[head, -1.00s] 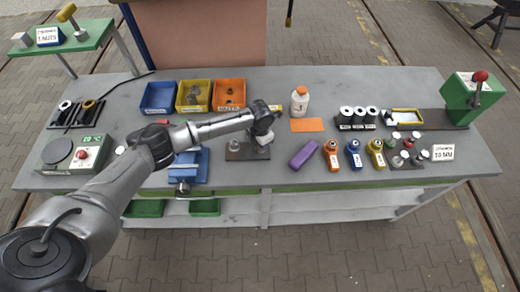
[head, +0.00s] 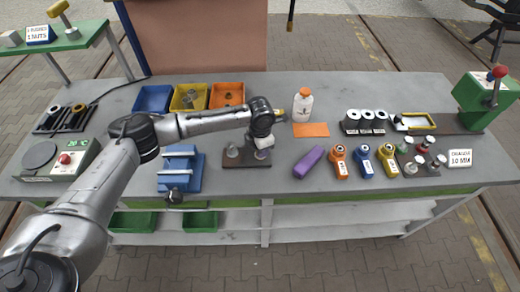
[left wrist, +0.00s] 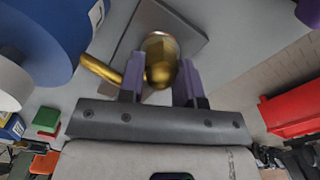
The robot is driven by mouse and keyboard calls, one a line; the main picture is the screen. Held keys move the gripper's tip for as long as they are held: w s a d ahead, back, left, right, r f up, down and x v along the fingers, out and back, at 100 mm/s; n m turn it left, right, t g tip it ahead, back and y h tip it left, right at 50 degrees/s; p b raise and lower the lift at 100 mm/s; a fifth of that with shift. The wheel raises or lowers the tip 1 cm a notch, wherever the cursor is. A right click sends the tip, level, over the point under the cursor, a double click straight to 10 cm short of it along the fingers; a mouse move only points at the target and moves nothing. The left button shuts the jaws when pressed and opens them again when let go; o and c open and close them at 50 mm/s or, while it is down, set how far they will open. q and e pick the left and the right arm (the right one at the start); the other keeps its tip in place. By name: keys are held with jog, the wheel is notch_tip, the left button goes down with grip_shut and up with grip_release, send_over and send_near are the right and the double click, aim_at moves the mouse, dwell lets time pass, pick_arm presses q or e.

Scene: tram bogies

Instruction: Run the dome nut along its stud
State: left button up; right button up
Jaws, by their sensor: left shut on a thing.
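A dark base plate (head: 235,163) lies on the bench near its front middle, with a rounded metal piece (head: 233,153) on its left part. My left gripper (head: 262,153) points down over the plate's right part. In the left wrist view my left gripper (left wrist: 159,78) has its two purple-grey fingers around a shiny brass dome nut (left wrist: 160,55) and is shut on it. The grey plate (left wrist: 188,22) shows beyond the nut. The stud under the nut is hidden, so I cannot tell how far the nut sits along it. My right gripper is not in view.
A blue fixture (head: 180,170) stands left of the plate and a purple block (head: 308,162) lies to its right. Blue, yellow and orange bins (head: 227,94) stand behind. A white bottle (head: 302,104) is behind right. A brass rod (left wrist: 102,70) shows beside the left finger.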

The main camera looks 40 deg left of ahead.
pick_arm(q)
jog(key=shift+w+d+r, duration=0.1)
jog(key=shift+r, duration=0.1)
jog(key=o, duration=0.7)
jog(key=shift+o, duration=1.1)
jog(key=shift+f, duration=0.1)
notch_tip(320, 180, up, 14)
jog(key=p, duration=0.1)
jog(key=shift+f, duration=0.1)
